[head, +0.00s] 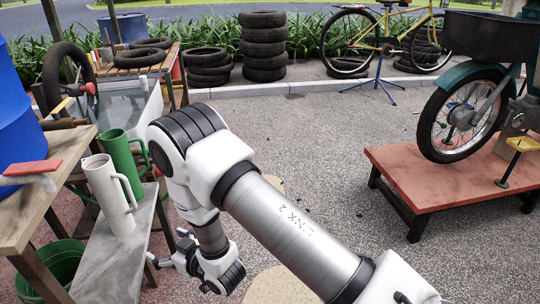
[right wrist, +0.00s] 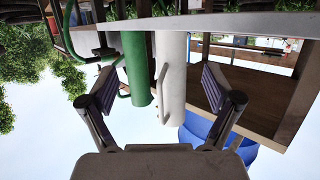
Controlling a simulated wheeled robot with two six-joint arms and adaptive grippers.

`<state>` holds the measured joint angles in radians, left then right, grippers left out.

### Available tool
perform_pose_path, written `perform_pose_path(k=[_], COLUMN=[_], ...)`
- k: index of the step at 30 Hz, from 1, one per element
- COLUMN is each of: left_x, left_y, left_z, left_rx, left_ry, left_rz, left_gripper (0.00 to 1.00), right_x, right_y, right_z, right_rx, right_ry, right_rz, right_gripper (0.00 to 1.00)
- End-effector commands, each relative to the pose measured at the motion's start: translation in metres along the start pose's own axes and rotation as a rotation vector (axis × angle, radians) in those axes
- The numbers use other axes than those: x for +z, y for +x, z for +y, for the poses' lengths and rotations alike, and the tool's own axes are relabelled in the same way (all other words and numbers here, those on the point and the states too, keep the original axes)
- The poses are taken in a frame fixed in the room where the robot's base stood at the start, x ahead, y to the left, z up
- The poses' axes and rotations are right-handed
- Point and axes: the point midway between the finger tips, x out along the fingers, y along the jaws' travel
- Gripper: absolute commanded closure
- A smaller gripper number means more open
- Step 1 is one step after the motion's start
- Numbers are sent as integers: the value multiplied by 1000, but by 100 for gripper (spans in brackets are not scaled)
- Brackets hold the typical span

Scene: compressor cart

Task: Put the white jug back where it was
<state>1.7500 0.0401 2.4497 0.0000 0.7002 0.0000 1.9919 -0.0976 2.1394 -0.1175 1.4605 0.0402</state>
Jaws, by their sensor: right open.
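The white jug (head: 108,196) stands upright on a grey bench top (head: 152,215) at the left of the head view, its handle on its right side. In the right wrist view, which is upside down, the white jug (right wrist: 172,75) shows beyond and between my fingers, apart from them. A green jug (head: 122,152) stands just behind it, and shows beside it in the right wrist view (right wrist: 135,65). My right gripper (head: 172,258) is open and empty, low beside the bench, right of the white jug. My left gripper is not in view.
A wooden table (head: 62,150) with a red-handled tool (head: 30,172) and a blue barrel (head: 15,110) stand left of the jugs. A green bucket (head: 62,265) sits below. Gravel ground between is mostly clear.

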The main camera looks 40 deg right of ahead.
Motion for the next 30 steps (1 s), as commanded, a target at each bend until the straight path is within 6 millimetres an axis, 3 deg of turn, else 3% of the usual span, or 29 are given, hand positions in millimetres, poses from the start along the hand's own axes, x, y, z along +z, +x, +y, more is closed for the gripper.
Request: perform_pose_path(k=[1,3,5,6,9,12,15,30], left_x=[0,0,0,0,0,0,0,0], left_y=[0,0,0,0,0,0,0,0], left_z=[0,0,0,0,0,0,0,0], left_rx=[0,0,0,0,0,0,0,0], left_ry=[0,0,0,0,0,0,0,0], left_rz=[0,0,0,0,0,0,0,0], left_gripper=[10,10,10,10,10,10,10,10], right_x=[45,114,167,197,246,265,270,270], right_y=[-18,-58,-103,-137,-215,-267,-285,-283], right_z=[8,15,18,18,12,6,4,4], right_rx=[29,71,101,119,146,159,161,161], right_ry=[20,52,82,103,152,184,195,194], right_rz=[-150,-402,-625,-767,-1063,-1241,-1303,-1300], right_gripper=[10,10,10,10,10,10,10,10])
